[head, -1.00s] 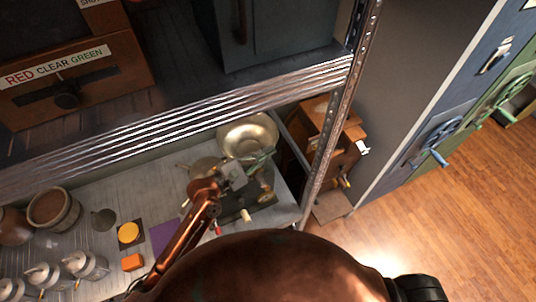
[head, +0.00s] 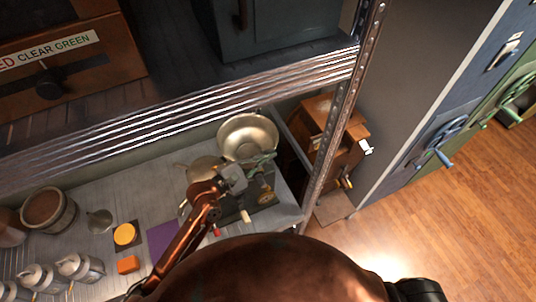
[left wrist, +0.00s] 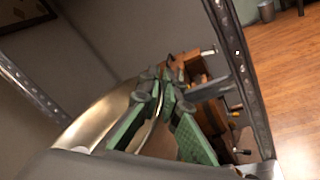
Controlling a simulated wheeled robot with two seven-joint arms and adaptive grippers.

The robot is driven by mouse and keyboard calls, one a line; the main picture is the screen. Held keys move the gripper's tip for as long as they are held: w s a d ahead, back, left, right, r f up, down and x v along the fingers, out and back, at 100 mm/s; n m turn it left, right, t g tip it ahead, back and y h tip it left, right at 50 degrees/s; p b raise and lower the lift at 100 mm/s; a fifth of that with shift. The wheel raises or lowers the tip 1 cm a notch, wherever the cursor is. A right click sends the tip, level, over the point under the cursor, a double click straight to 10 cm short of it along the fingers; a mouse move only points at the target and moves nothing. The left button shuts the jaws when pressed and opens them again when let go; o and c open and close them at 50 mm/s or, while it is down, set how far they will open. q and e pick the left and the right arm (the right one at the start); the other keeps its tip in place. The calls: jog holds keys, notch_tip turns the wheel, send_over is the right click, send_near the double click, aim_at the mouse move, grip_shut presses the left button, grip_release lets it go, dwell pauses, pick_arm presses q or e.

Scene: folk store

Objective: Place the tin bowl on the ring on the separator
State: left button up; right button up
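The tin bowl (head: 242,132), wide and shiny, is above the back right of the metal shelf, looking slightly tilted. My left gripper (head: 262,160) is at its near right rim. In the left wrist view, the green fingers (left wrist: 160,78) close around the rim of the bowl (left wrist: 92,115), which passes between them. A dark machine with a crank handle (head: 245,215), seemingly the separator (head: 265,190), stands below the bowl and gripper. My arm covers part of it. I cannot make out the ring. My right gripper is not in view.
A metal shelf post (head: 335,125) stands close to the right of the bowl, with a wooden cabinet-like object (head: 340,140) behind it. The upper shelf edge (head: 180,125) runs overhead. Left on the lower shelf are an orange block (head: 128,264), a purple square (head: 163,238) and metal cans (head: 82,265).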

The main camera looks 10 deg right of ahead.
pick_arm(q)
jog(key=shift+o, duration=1.5)
jog(key=shift+r, duration=0.1)
jog(key=shift+o, duration=1.1)
jog(key=v, duration=1.2)
